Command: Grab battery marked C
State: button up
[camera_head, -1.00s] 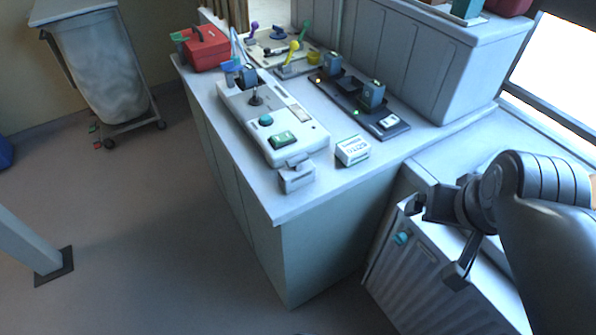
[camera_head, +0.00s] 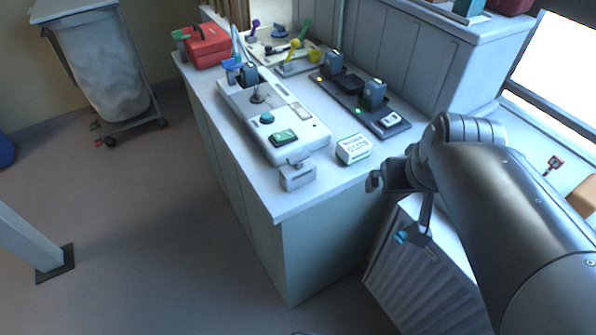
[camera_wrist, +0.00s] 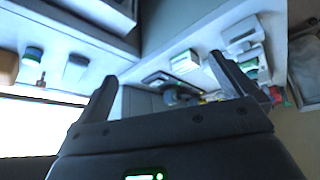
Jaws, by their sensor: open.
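Dark blue-grey battery blocks stand upright on the counter. One battery (camera_head: 332,65) is at the far end of the black charging strip (camera_head: 345,101), and another battery (camera_head: 373,95) is nearer its front end. A third similar block (camera_head: 249,75) stands at the back of the white device (camera_head: 283,122). No letter is legible on any of them, so I cannot tell which is C. My gripper (camera_head: 390,208) is open and empty, off the counter's right front corner and apart from the batteries. In the wrist view my gripper's fingers (camera_wrist: 162,67) are spread with nothing between them.
A white-and-green box (camera_head: 353,149) sits on the counter near my gripper. A red case (camera_head: 206,46) and a tray of coloured tools (camera_head: 278,48) are at the back. A ribbed white panel (camera_head: 415,280) stands below my gripper. A wheeled bin (camera_head: 110,62) is at left.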

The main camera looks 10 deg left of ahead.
jog(key=w+a+f+n+y, duration=0.2)
jog(key=w+a+f+n, duration=0.3)
jog(key=a, duration=0.5)
jog(key=n+g+y, duration=0.1)
jog(key=y, duration=0.1)
send_near(296, 168)
jog(key=w+f, duration=0.1)
jog(key=f, duration=0.1)
jog(key=shift+a+x, duration=0.2)
jog(key=shift+x, duration=1.6)
jog(key=shift+w+x, duration=0.15)
jog(key=shift+x, duration=1.6)
jog(key=shift+w+x, duration=0.2)
jog(key=shift+x, duration=1.5)
jog(key=shift+r, duration=0.15)
jog(key=shift+c, duration=0.6)
jog(key=c, duration=1.1)
jog(key=shift+r, duration=0.1)
